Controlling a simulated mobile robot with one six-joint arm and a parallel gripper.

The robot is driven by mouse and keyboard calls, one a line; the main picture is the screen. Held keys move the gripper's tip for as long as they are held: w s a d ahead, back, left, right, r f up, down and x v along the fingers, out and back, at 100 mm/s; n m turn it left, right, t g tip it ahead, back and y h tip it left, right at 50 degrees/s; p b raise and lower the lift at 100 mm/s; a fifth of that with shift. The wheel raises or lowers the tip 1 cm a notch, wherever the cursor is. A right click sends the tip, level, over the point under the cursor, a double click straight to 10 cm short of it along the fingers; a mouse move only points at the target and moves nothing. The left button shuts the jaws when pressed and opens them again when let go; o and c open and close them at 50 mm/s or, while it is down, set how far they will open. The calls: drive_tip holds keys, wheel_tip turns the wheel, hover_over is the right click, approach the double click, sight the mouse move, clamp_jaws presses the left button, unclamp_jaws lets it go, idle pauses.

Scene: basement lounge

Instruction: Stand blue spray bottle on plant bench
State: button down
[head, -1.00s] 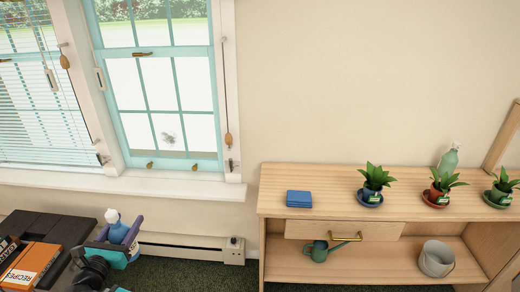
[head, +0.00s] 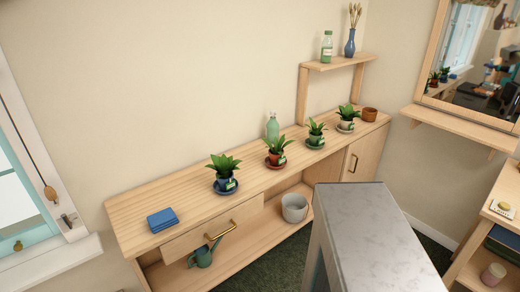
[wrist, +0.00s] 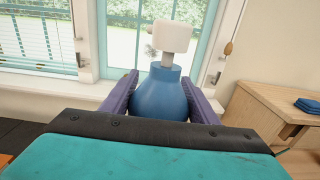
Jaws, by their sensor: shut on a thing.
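The blue spray bottle (wrist: 160,97) has a white nozzle and shows upright in the wrist view. My gripper (wrist: 160,95) is shut on it, with a purple finger on each side of its body. The plant bench (head: 140,207) is a long light-wood bench along the wall in the head view; its left end also shows at the right of the wrist view (wrist: 262,112). Neither the bottle nor my gripper is in the head view now. The bottle's base is hidden behind my gripper.
On the bench stand a blue cloth stack (head: 162,219), several potted plants such as the blue-potted one (head: 225,184), and a pale green bottle (head: 272,126). A grey marble-topped block (head: 370,225) stands in front of the bench's right part.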

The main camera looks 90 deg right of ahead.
drive_tip(key=s+d+r+m+g+h, duration=0.1)
drive_tip(key=s+d+m+g+h, duration=0.15)
drive_tip(key=d, duration=1.65)
drive_tip(key=s+d+r+m+g+h, duration=0.15)
drive_tip(key=s+d+g, duration=0.25)
drive_tip(key=d, duration=1.5)
drive_tip(key=s+d+r+m+g, duration=0.2)
drive_tip(key=s+d+m+g, duration=0.2)
drive_tip(key=s+d, duration=2.3)
drive_tip(key=shift+d+r+m+g+p, duration=0.2)
drive_tip(key=shift+r+m+g+p, duration=0.15)
drive_tip(key=shift+g, duration=0.8)
drive_tip(key=s+d+f+p, duration=0.1)
drive_tip(key=s+d+p, duration=0.2)
drive_tip(key=d, duration=1.1)
drive_tip(key=shift+s+f, duration=0.25)
drive_tip(key=shift+s, duration=0.25)
drive_tip(key=shift+d, duration=0.1)
